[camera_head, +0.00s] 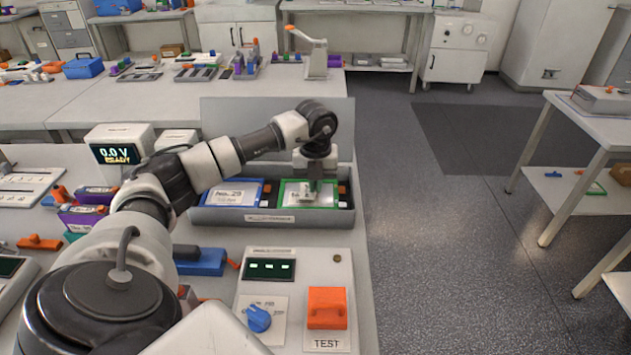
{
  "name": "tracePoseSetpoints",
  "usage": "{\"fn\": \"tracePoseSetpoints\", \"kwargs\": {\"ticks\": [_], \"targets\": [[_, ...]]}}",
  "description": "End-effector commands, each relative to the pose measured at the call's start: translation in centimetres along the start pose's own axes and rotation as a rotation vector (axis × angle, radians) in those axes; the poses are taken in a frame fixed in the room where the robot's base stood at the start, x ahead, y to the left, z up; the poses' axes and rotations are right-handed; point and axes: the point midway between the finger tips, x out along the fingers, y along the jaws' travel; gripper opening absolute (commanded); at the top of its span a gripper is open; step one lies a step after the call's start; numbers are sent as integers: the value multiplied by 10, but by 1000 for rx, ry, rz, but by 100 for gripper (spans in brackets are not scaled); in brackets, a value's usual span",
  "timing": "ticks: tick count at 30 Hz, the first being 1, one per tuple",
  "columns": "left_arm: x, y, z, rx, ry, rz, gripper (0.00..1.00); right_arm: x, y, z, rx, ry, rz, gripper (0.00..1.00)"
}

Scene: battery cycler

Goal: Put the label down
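A green-framed label card (326,203) lies in the right part of a grey tray (245,216) on the bench. A blue-framed label card (232,194) with printed text lies in the left part. My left gripper (307,196) points down over the green-framed card, its fingertips at or just above the card face. The gripper covers part of the card's print. The fingers are too small to tell whether they are open or shut, or whether they touch the card. My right gripper is not in view.
In front of the tray is a panel with a blue knob (259,318), an orange switch (327,308) marked TEST and a small display (268,269). A meter reading 0.0 V (118,152) stands to the left. Open floor (450,240) lies right of the bench.

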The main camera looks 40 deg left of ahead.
Motion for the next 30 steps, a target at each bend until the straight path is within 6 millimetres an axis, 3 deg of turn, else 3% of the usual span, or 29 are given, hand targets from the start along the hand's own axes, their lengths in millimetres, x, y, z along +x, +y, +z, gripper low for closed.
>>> {"fn": "tracePoseSetpoints", "kwargs": {"ticks": [12,17,25,30], "targets": [[8,0,0,1,-1,-1,0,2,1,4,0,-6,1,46],[6,0,0,1,-1,-1,27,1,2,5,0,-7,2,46],[5,0,0,0,-1,-1,28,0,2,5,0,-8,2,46],[-9,-1,1,0,-4,-3,28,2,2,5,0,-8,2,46]]}}
